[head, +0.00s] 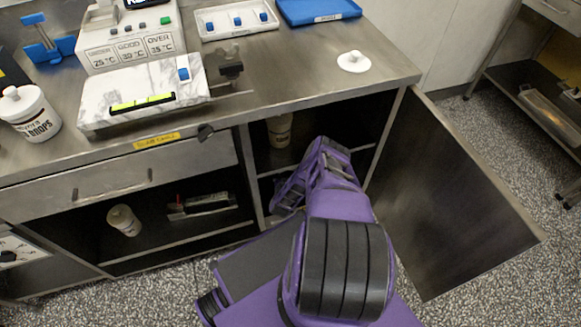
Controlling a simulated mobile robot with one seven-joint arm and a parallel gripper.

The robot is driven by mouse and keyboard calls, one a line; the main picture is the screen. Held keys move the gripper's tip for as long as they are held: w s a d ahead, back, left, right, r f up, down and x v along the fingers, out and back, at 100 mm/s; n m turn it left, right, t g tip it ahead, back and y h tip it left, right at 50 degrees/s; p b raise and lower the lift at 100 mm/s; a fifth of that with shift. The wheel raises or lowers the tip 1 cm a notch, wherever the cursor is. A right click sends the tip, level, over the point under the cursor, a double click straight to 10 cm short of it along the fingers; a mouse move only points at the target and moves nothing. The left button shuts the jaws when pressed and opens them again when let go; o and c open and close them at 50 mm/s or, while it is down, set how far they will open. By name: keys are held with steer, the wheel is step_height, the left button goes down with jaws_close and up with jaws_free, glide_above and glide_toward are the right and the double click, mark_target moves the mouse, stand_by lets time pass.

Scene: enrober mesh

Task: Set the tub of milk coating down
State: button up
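My purple arm reaches into the open right-hand cabinet under the steel counter. My gripper is hidden behind the arm and the cabinet's dark inside, so its fingers and anything between them do not show. A pale tub (280,129) shows inside this cabinet, just under the counter edge; its lower part is dim and I cannot read a label. Another pale tub (123,219) stands in the open left bay. A white lidded tub (32,116), its label ending in "DROPS", stands on the counter at the far left. I cannot tell which tub holds milk coating.
The cabinet door (450,200) stands wide open at the right. On the steel counter (300,60) are a marble slab (140,90), a temperature unit (130,42), a white tray (235,20), a blue tray (318,8) and a white knobbed lid (354,62). The counter's right front is clear.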

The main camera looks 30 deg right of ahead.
steer(key=shift+f, duration=0.1)
stand_by(0.3)
steer(key=o, duration=1.4)
steer(key=shift+s+f, duration=0.1)
steer(key=shift+f, duration=0.05)
steer(key=shift+o, duration=0.2)
